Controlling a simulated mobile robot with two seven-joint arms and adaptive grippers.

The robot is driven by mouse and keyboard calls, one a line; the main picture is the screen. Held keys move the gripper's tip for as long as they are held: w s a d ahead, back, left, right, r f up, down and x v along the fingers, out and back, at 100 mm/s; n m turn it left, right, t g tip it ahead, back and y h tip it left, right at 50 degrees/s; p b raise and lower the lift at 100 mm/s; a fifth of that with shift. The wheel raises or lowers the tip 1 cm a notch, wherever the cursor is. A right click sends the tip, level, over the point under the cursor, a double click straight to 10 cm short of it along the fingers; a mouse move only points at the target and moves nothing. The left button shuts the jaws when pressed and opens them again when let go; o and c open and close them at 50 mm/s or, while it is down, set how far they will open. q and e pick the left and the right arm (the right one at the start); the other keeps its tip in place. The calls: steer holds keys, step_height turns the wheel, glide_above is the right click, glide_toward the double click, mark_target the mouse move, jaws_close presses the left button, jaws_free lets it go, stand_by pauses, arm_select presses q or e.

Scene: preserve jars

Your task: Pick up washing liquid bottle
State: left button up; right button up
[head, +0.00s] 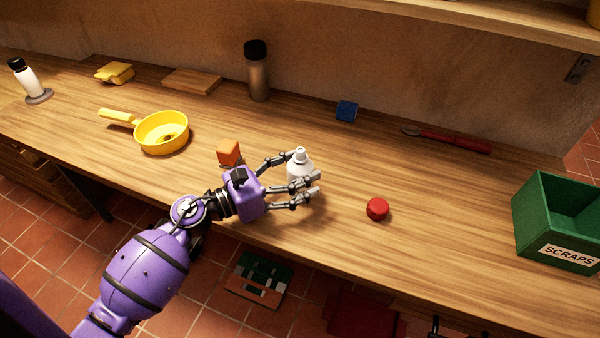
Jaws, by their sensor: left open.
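A white bottle with a narrow white cap (299,159), which looks like the washing liquid bottle, stands upright on the wooden counter near its front edge. My left gripper (304,183) comes in from the left and is open around it, with fingers on the far and near sides. The fingers partly hide the bottle's lower body. I cannot tell whether any finger touches it. My right gripper is not in view.
An orange block (229,152) sits close beside my left wrist. A red round object (377,209) lies right of the bottle.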

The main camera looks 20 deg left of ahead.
arm_select(q)
steer(key=shift+w+d+f, duration=0.1)
steer(key=shift+w+d, duration=0.15)
steer(key=c, duration=0.9)
